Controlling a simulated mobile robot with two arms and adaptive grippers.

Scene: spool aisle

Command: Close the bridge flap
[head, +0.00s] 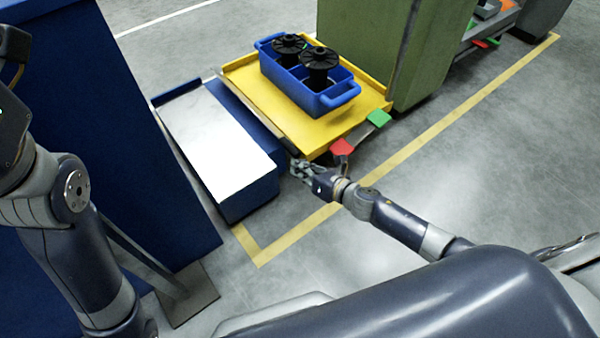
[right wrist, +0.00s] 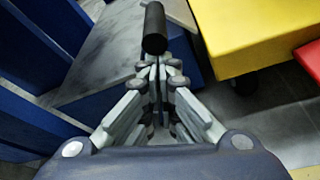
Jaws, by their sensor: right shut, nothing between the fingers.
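The bridge flap appears to be the long, narrow grey strip (head: 258,112) between the white-topped blue stand (head: 215,135) and the yellow platform (head: 345,130). It looks raised and is seen nearly edge-on, so its exact angle is hard to tell. A black rounded bar (right wrist: 154,28), perhaps its handle, shows just beyond my fingertips in the right wrist view. My right gripper (head: 302,168) is shut and empty at the near end of the strip; its closed fingers (right wrist: 158,80) point at the bar, and contact cannot be told. My left arm shows at the left, its gripper out of frame.
A blue crate (head: 335,98) with two black spools (head: 319,62) sits on the yellow platform. A red tab (head: 342,147) and a green tab (head: 378,118) stick out from its near edge. A green cabinet (head: 395,45) stands behind.

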